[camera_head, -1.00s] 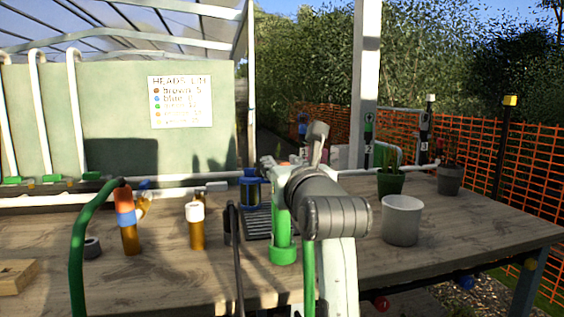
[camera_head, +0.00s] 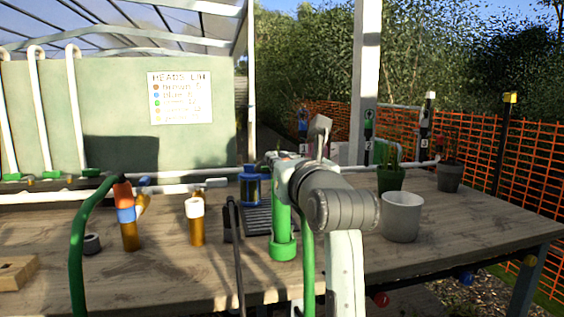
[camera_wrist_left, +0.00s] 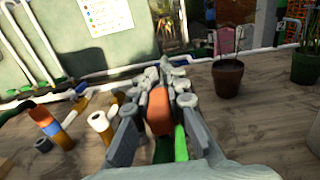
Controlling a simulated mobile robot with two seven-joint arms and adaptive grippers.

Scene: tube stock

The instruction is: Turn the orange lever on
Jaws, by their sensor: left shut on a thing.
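The orange lever (camera_wrist_left: 158,112) shows in the left wrist view between the grey fingers of my left gripper (camera_wrist_left: 157,98). The gripper is shut on it. A green part (camera_wrist_left: 181,143) shows just beside and below the lever. In the head view, my left gripper (camera_head: 277,163) is at the top of an upright green pipe (camera_head: 281,222) with a wide green foot on the table. The lever is hidden there behind my gripper and wrist, so I cannot tell its angle from that view. My right gripper is not in view.
The wooden table (camera_head: 180,270) holds a brown tube with orange and blue bands (camera_head: 127,215), a white-capped brown tube (camera_head: 196,222), a blue fitting (camera_head: 250,186) and a white pot (camera_head: 401,217). A green hose (camera_head: 77,250) arches at the left. Plants stand at the back right.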

